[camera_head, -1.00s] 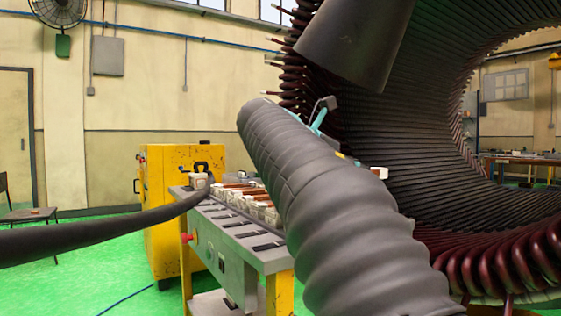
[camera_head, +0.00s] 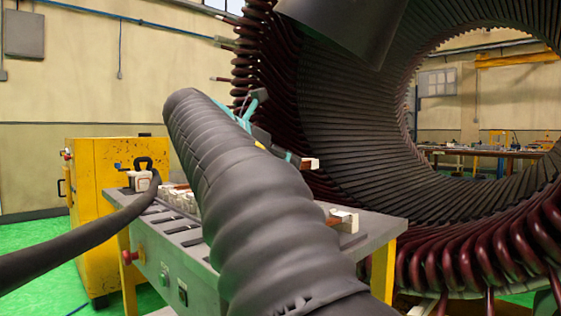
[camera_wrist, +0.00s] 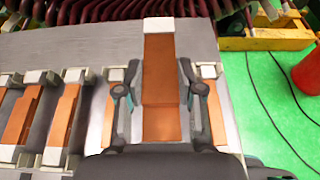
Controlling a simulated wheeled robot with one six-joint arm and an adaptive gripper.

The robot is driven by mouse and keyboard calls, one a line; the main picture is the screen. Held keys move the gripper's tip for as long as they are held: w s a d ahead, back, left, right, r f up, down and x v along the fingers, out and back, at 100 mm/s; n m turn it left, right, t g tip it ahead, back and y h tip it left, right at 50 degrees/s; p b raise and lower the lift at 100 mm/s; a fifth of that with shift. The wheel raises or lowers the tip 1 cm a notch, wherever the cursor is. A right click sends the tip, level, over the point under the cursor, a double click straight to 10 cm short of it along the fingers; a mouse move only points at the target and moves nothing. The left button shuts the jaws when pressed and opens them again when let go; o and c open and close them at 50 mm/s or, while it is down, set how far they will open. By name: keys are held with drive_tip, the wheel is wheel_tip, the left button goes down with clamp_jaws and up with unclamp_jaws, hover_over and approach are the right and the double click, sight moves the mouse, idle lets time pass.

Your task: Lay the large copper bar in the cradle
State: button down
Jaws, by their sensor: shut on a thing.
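In the wrist view the large copper bar (camera_wrist: 160,85) is a wide orange bar with a white far end. My gripper (camera_wrist: 158,78) is shut on it, one finger along each side. The bar points away from my wrist, above the grey bench top. White cradle blocks (camera_wrist: 208,71) and narrower strips of copper show on both sides beneath my fingers. Whether the bar touches anything below cannot be told. In the head view a white-tipped copper end (camera_head: 308,163) sticks out past my dark sleeved arm, which hides most of my gripper.
Several smaller copper bars (camera_wrist: 67,112) lie in white blocks on the bench (camera_wrist: 40,60). The large stator (camera_head: 330,110) stands close behind. A yellow cabinet (camera_head: 100,210) is at the left. A red object (camera_wrist: 308,72) and cables are on the green floor at the right.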

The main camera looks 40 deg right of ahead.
drive_tip(key=shift+f+b, duration=3.4)
drive_tip(key=shift+f, duration=1.45)
drive_tip(key=c, duration=0.7)
unclamp_jaws()
drive_tip(key=shift+o, duration=0.2)
drive_tip(key=shift+f, duration=0.1)
